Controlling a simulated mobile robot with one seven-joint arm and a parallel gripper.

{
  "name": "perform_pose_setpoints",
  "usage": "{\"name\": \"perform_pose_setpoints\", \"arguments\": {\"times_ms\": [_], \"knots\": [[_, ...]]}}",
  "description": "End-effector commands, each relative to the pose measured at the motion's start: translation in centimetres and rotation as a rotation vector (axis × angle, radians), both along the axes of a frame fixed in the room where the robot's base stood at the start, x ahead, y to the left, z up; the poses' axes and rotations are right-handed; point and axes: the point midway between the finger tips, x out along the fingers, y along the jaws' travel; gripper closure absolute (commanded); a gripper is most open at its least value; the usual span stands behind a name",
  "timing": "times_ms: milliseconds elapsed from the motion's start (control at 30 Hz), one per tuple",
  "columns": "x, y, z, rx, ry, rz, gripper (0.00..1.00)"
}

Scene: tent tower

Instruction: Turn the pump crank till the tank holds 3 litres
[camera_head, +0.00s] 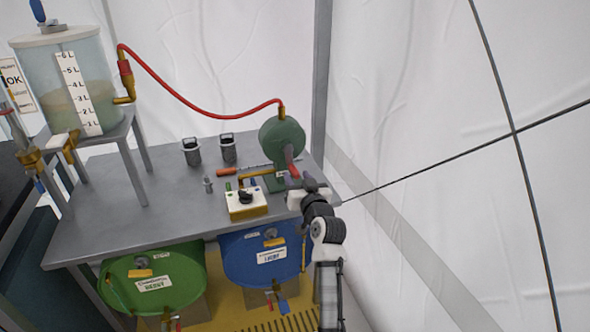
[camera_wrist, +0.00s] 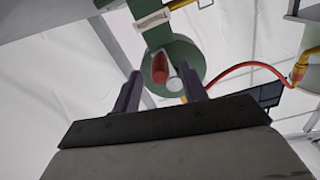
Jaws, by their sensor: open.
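The pump (camera_head: 282,135) is a round green body on a stand at the table's right end. Its crank has a red handle (camera_head: 293,171), pointing down toward the front. My gripper (camera_head: 305,187) is just in front of the handle. In the wrist view the open fingers (camera_wrist: 159,85) stand either side of the red handle (camera_wrist: 160,68), which lies just beyond the tips; no contact shows. The clear tank (camera_head: 62,85) stands at upper left with a litre scale (camera_head: 78,92). A tan tint fills its lower part to roughly the 4 mark; I cannot tell if this is liquid.
A red hose (camera_head: 190,105) runs from tank to pump. On the grey table (camera_head: 150,178) stand two dark canisters (camera_head: 192,151) and a yellow-white box with a black knob (camera_head: 246,203). Green (camera_head: 150,280) and blue (camera_head: 262,256) drums lie below. The tent wall is at right.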

Motion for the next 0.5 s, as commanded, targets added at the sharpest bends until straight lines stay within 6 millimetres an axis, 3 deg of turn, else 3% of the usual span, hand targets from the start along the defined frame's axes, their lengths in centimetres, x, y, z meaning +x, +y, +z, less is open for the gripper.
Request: {"name": "perform_pose_setpoints", "arguments": {"times_ms": [200,500], "knots": [[2.4,0.8,0.1,0.0,0.0,0.0,0.57],[2.9,0.9,0.0,0.0,-0.001,-0.001,0.57]]}}
